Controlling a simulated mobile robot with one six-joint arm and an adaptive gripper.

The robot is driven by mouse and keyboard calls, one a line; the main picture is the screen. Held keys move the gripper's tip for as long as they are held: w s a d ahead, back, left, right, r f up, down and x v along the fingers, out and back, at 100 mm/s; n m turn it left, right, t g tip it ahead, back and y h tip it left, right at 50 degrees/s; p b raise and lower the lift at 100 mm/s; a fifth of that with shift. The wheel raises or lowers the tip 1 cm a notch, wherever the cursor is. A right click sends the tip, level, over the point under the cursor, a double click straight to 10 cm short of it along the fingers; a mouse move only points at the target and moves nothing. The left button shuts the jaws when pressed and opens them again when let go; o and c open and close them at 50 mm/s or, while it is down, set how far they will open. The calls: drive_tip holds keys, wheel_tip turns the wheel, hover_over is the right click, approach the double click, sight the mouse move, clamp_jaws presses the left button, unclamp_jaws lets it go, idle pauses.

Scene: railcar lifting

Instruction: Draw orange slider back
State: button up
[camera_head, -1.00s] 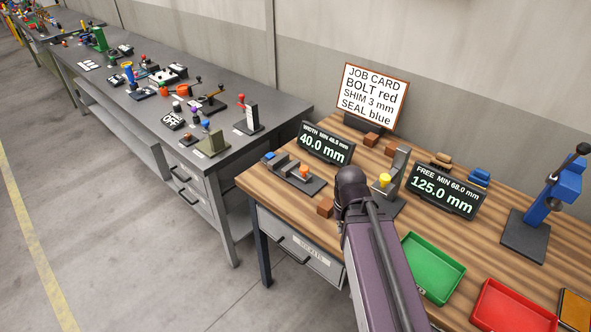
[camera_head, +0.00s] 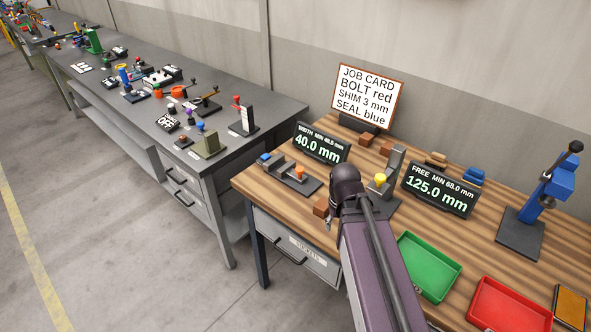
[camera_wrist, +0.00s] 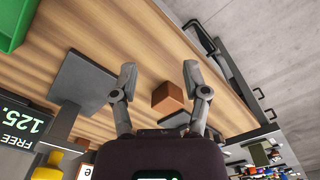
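The orange slider (camera_head: 300,172) sits on a dark gauge base (camera_head: 310,186) near the left end of the wooden bench, in the head view. A fixed grey jaw stands on the same base to its left. A display behind it (camera_head: 321,144) reads 40.0 mm. I cannot pick out the slider in the wrist view. My gripper (camera_wrist: 160,70) is open and empty in the wrist view. In the head view it is mostly hidden by my arm, with a fingertip showing right of and nearer than the gauge.
A brown block (camera_wrist: 167,97) lies beyond the fingers in the wrist view; it also shows beside my arm (camera_head: 320,207). A yellow-topped gauge (camera_head: 380,180), green tray (camera_head: 428,292), red tray (camera_head: 510,306) and blue press (camera_head: 560,182) stand to the right.

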drive_tip(key=shift+o, duration=0.2)
drive_tip(key=w+a+r+n+p, duration=0.1)
drive_tip(key=w+n, duration=0.3)
drive_tip(key=w, duration=0.4)
drive_tip(key=w+a+r+n+p, duration=0.2)
drive_tip(key=w+r+n+p, duration=0.1)
drive_tip(key=w, duration=0.6)
drive_tip(key=shift+a+r+n+p, duration=0.2)
drive_tip(key=shift+r+n+p, duration=0.2)
drive_tip(key=shift+n, duration=0.5)
wheel_tip(320, 180, up, 4)
drive_tip(key=n+p, duration=0.4)
drive_tip(key=n, duration=0.5)
hover_over(300, 169)
drive_tip(key=shift+w+f, duration=0.1)
drive_tip(key=shift+f, duration=0.05)
drive_tip(key=shift+f+b, duration=0.1)
drive_tip(key=shift+b, duration=0.25)
wheel_tip(300, 169, down, 14)
drive_tip(key=b, duration=1.3)
drive_tip(key=shift+r+b, duration=0.2)
drive_tip(key=shift+b, duration=0.1)
